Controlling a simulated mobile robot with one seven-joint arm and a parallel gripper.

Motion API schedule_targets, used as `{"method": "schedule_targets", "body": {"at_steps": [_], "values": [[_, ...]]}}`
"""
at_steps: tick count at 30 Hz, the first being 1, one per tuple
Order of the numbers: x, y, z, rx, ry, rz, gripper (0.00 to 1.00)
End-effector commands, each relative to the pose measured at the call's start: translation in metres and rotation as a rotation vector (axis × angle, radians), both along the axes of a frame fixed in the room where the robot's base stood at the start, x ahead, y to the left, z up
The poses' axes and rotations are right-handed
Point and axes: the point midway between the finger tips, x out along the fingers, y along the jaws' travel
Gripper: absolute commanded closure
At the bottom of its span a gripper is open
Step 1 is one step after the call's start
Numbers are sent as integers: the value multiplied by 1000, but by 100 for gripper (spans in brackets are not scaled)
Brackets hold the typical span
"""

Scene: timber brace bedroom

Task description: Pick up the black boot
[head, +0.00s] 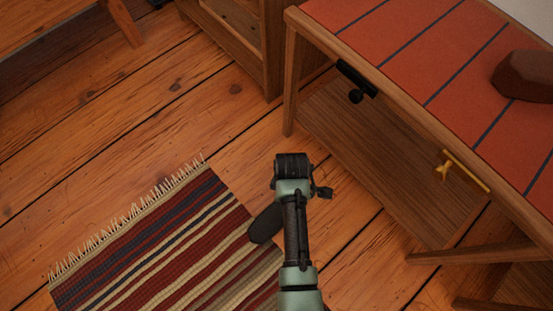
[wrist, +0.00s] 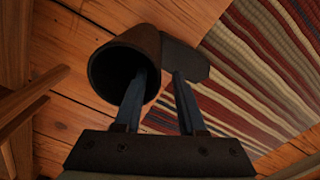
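The black boot (wrist: 125,55) lies close in front of my gripper in the wrist view, its round shaft opening facing the camera and its dark foot (wrist: 187,57) pointing right. My gripper (wrist: 160,75) has its fingers apart. The left finger reaches into the shaft opening, and the right finger is outside, with the boot's side wall between them. Whether the fingers touch the wall is unclear. In the head view only a dark rounded part of the boot (head: 265,224) shows beside my arm, at the rug's edge; my arm hides the rest and the fingers.
A striped fringed rug (head: 150,245) lies left of my arm on the plank floor (head: 130,115). A wooden table with a red striped top (head: 400,40) stands to the right, with a brown lump (head: 525,75) on it. A wooden cabinet (head: 240,35) is behind.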

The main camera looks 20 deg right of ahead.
Motion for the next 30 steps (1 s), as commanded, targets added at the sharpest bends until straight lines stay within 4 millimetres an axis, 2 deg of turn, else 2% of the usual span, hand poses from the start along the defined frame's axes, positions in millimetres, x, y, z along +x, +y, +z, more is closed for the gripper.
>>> {"method": "schedule_targets", "body": {"at_steps": [1, 9, 18, 24, 25, 30], "values": [[1, -1, -11, 0, 0, 0, 60], [2, -3, -42, 0, 0, 0, 60], [3, -3, -42, 0, 0, 0, 60], [3, -3, -42, 0, 0, 0, 96], [3, -3, -42, 0, 0, 0, 100], [2, -3, -42, 0, 0, 0, 100]]}}
